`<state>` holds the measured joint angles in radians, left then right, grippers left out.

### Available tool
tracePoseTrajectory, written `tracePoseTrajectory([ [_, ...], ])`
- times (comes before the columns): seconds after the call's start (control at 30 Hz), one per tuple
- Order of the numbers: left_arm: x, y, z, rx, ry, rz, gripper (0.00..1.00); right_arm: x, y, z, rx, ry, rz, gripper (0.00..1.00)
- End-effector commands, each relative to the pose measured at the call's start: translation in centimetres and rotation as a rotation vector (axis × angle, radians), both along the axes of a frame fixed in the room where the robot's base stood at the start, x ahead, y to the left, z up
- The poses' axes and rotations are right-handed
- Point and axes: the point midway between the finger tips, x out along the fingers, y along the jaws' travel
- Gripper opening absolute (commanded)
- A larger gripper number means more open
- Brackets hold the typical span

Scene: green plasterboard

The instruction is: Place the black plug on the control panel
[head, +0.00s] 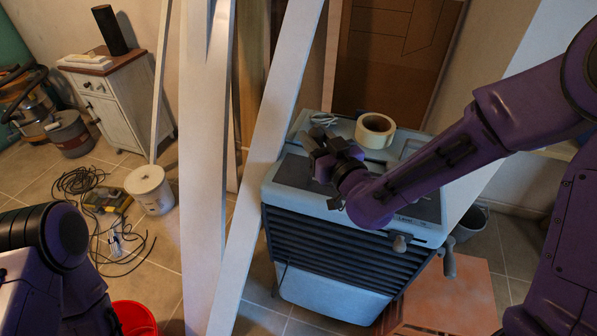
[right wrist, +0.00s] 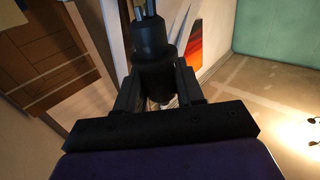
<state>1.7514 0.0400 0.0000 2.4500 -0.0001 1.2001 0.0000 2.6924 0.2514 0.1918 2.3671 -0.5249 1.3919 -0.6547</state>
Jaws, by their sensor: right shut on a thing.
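The black plug (right wrist: 152,42) shows in the right wrist view, with its metal prongs pointing to the top of the picture. My right gripper (right wrist: 158,85) is shut on the plug's body, one finger on each side. In the head view my right gripper (head: 328,150) is over the top of a light grey slatted machine (head: 340,298). The machine's dark top panel (head: 427,208), which I take for the control panel, is partly hidden by my right arm. I cannot tell whether the plug touches it. My left arm shows at the lower left, but its gripper is out of view.
A roll of tape (head: 375,130) stands on the machine's top behind my right gripper. White boards (head: 265,160) lean upright close to the machine's left. A red bucket (head: 135,319), a white bucket (head: 150,190) and black cable (head: 80,182) are on the floor at left.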

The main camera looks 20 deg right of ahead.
Motion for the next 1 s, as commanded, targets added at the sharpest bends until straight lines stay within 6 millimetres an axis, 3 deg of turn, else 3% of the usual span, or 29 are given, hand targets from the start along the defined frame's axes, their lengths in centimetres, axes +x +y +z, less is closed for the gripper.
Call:
tracePoseTrajectory([
  [0.03,0.0,0.0,-2.0,0.000,0.001,0.000,0.62,0.4,0.6,-2.2,0.000,0.002,0.000,0.00],
  [0.1,-0.1,0.0,-2.9,0.000,0.001,0.000,0.62,1.0,1.4,-3.3,-0.001,0.002,-0.001,0.00],
  [0.37,-0.1,0.0,-4.2,0.000,0.001,0.000,0.62,2.1,3.0,-5.0,-0.001,0.001,-0.001,0.00],
  [0.57,-0.1,0.0,-7.5,0.000,0.002,0.000,0.62,2.3,3.4,-8.7,0.000,0.002,-0.001,0.00],
  [1.0,-0.1,0.0,-7.6,0.000,0.001,0.000,0.62,2.3,3.3,-8.9,-0.001,0.001,-0.001,0.00],
])
